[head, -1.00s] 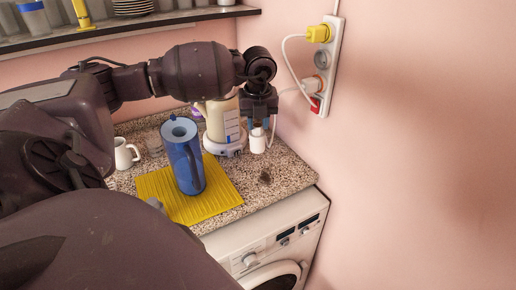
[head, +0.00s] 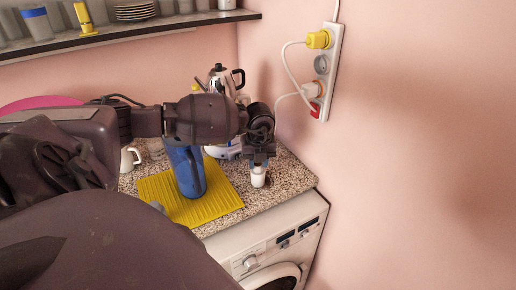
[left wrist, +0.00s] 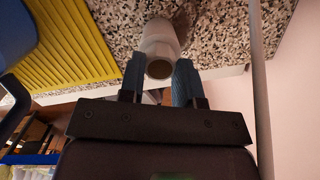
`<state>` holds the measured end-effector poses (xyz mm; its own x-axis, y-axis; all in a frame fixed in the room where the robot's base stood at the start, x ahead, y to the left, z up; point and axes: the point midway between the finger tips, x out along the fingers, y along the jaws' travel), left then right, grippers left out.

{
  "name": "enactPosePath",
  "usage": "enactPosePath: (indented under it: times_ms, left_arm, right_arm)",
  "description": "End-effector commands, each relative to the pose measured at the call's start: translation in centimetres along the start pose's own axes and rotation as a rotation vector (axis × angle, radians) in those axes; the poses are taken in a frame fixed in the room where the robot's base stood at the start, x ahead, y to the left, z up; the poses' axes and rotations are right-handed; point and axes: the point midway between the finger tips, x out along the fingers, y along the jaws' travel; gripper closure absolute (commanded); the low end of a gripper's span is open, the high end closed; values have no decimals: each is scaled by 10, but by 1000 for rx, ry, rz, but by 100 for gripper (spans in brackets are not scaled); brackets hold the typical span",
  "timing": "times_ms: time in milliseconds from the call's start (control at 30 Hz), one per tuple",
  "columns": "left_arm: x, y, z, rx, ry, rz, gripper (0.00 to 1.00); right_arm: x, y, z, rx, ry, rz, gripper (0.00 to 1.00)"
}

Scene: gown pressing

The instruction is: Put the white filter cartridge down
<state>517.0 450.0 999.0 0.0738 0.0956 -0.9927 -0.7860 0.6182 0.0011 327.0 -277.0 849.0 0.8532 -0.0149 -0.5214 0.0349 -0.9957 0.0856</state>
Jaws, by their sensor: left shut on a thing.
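The white filter cartridge (head: 258,180) is upright in the head view, low over the speckled counter near its front right corner. It also shows in the left wrist view (left wrist: 160,44), between the two blue fingers. My left gripper (head: 258,164) points down and is shut on the cartridge; its fingers also show in the left wrist view (left wrist: 159,75). I cannot tell whether the cartridge's lower end touches the counter. A blue jug (head: 187,176) stands on a yellow ribbed mat (head: 222,203) to the left of the cartridge. My right gripper is not in view.
A kettle (head: 220,77) stands behind my left arm, partly hidden. A white mug (head: 127,160) is at the left. The speckled counter (head: 292,180) is bare right of the cartridge, up to the pink wall. A white washing machine (head: 272,250) is below the front edge.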

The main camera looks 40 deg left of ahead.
Motion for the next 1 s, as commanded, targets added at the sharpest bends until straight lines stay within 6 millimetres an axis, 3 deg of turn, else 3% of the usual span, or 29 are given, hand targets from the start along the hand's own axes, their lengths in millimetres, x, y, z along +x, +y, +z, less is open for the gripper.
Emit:
enactPosePath:
  times_ms: [300, 333, 500, 833, 1000]
  left_arm:
    - [2, 0, 0, 0, -1, 0, 97]
    - [3, 0, 0, 0, -1, 0, 67]
    - [2, 0, 0, 0, -1, 0, 43]
    - [-1, 0, 0, 1, -1, 0, 43]
    - [-18, 0, 1, 2, -4, -1, 43]
  right_arm:
    - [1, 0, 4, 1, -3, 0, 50]
    - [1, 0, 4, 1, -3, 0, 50]
    - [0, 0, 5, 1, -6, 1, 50]
    - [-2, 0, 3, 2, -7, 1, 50]
    - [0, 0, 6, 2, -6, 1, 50]
